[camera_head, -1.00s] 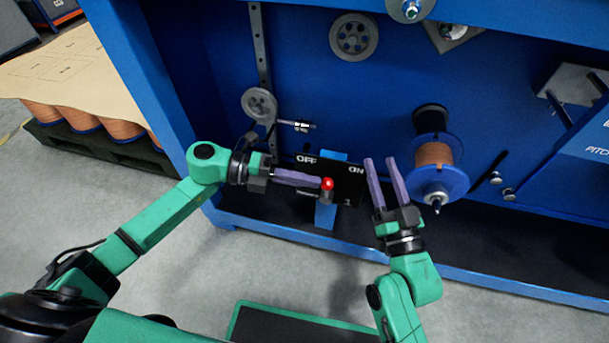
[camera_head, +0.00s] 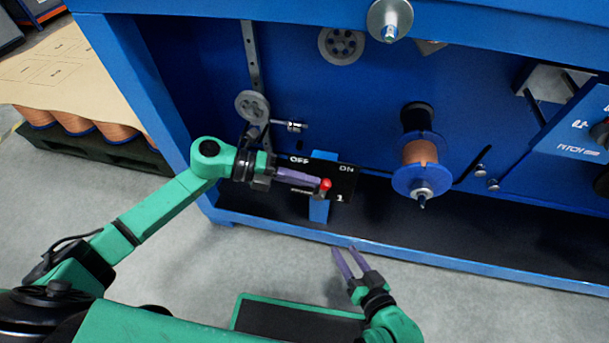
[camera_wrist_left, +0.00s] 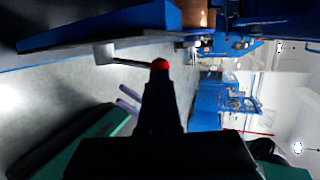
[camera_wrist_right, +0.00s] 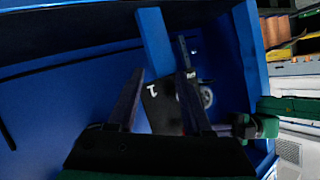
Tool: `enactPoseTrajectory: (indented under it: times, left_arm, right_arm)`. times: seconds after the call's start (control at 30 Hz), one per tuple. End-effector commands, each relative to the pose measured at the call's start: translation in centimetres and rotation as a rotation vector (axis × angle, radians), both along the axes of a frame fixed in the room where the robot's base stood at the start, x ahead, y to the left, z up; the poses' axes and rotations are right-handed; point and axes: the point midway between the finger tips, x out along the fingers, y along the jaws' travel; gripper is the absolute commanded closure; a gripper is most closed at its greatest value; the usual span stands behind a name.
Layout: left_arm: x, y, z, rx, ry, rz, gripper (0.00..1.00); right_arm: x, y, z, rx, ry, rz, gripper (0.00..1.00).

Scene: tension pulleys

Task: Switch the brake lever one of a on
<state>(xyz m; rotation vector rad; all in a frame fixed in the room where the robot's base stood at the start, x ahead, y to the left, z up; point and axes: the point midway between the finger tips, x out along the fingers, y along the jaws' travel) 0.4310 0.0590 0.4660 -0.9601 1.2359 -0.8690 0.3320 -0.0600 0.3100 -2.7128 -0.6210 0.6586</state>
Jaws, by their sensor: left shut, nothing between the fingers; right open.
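The brake lever has a red ball knob (camera_head: 325,184) and stands in front of a black plate (camera_head: 343,180) marked OFF on the left, ON on the right and 1 below. My left gripper (camera_head: 318,185) is shut and empty, its purple fingertips right at the knob's left side; whether they touch it I cannot tell. The knob also shows beyond the finger tips in the left wrist view (camera_wrist_left: 160,64). My right gripper (camera_head: 345,252) is open and empty, lower and to the right of the lever, pointing up toward the machine. The plate also shows between its fingers in the right wrist view (camera_wrist_right: 163,105).
A copper wire spool (camera_head: 420,160) with blue flanges sticks out right of the plate. A grey pulley (camera_head: 252,106) is at the upper left. The blue machine's bottom rail (camera_head: 400,258) runs below. Grey floor lies open in front.

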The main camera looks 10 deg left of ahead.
Motion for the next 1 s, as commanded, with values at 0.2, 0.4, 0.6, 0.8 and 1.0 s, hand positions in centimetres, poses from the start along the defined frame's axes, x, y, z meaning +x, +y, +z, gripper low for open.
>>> enactPoseTrajectory:
  times: [0.2, 0.4, 0.6, 0.8, 1.0]
  left_arm:
    - [0.0, -0.5, 0.5, 0.044, -0.004, -0.001, 1.00]
    - [-0.1, -1.3, 1.0, 0.125, -0.012, -0.002, 1.00]
    - [-0.2, -2.8, 0.8, 0.123, -0.008, -0.001, 1.00]
    - [-0.2, -3.6, 0.5, 0.124, -0.008, -0.001, 1.00]
    - [-0.3, -4.1, 0.3, 0.122, -0.008, 0.000, 1.00]
  right_arm:
    - [0.0, 0.0, 1.5, -0.010, 0.011, 0.009, 0.50]
    - [0.0, -0.1, 3.9, -0.028, 0.034, 0.025, 0.50]
    - [0.0, -0.3, 6.1, -0.053, 0.060, 0.043, 0.50]
    - [0.2, -0.8, 6.5, -0.096, 0.112, 0.059, 0.50]
    - [0.3, -1.3, 6.4, -0.126, 0.147, 0.068, 0.50]
